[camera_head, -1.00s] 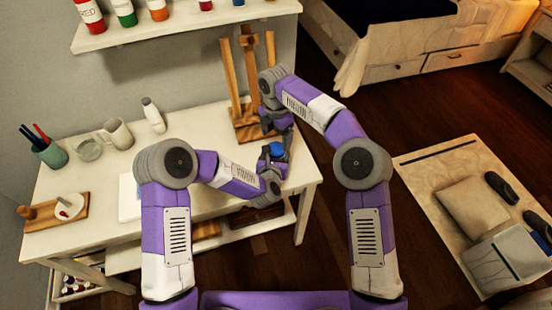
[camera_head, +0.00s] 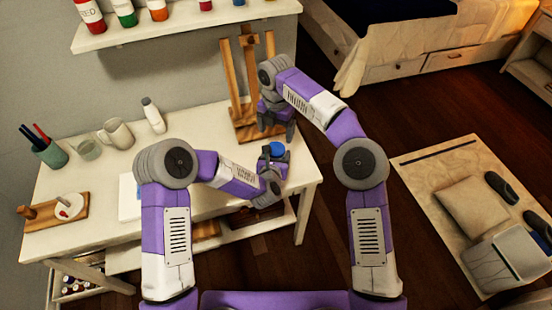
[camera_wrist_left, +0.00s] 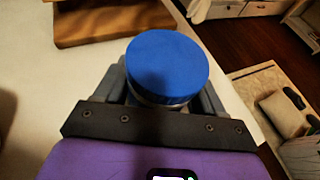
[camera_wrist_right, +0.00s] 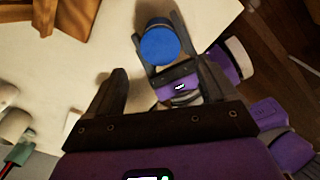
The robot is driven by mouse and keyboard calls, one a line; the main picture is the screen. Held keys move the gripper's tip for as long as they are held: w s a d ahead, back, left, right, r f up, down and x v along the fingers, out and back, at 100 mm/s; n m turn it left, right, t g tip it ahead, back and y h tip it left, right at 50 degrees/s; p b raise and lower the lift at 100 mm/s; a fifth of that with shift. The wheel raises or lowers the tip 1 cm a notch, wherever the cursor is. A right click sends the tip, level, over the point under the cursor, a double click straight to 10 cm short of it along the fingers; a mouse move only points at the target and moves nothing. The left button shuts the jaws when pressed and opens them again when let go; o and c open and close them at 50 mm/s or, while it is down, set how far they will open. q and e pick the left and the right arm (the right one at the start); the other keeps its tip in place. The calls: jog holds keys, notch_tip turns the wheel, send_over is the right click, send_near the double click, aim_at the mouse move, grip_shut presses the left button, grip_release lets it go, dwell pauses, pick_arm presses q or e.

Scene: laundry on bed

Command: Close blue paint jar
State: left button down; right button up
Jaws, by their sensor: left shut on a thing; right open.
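The blue paint jar shows as a blue round lid (camera_head: 277,148) at the right end of the white table. In the left wrist view the blue lid (camera_wrist_left: 167,65) sits level on top of the jar, with a narrow grey rim (camera_wrist_left: 160,101) below it. My left gripper (camera_head: 274,156) is shut around the jar's body below the lid. Most of the jar's body is hidden by the fingers. My right gripper (camera_wrist_right: 148,85) is open and empty, above and behind the jar. The blue lid (camera_wrist_right: 160,45) shows beyond its fingers in the right wrist view.
A wooden easel (camera_head: 246,95) stands on the table (camera_head: 215,118) just behind my right gripper. A mug (camera_head: 117,133), a white bottle (camera_head: 153,115), a glass and a brush cup (camera_head: 50,153) stand to the left. The table's right edge is close to the jar.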

aim_at(276, 149)
notch_tip(276, 149, down, 7)
jog(key=shift+f, duration=0.1)
dwell(0.3)
jog(key=c, duration=1.1)
jog(key=m, duration=0.3)
jog(key=o, duration=1.1)
jog(key=shift+o, duration=0.2)
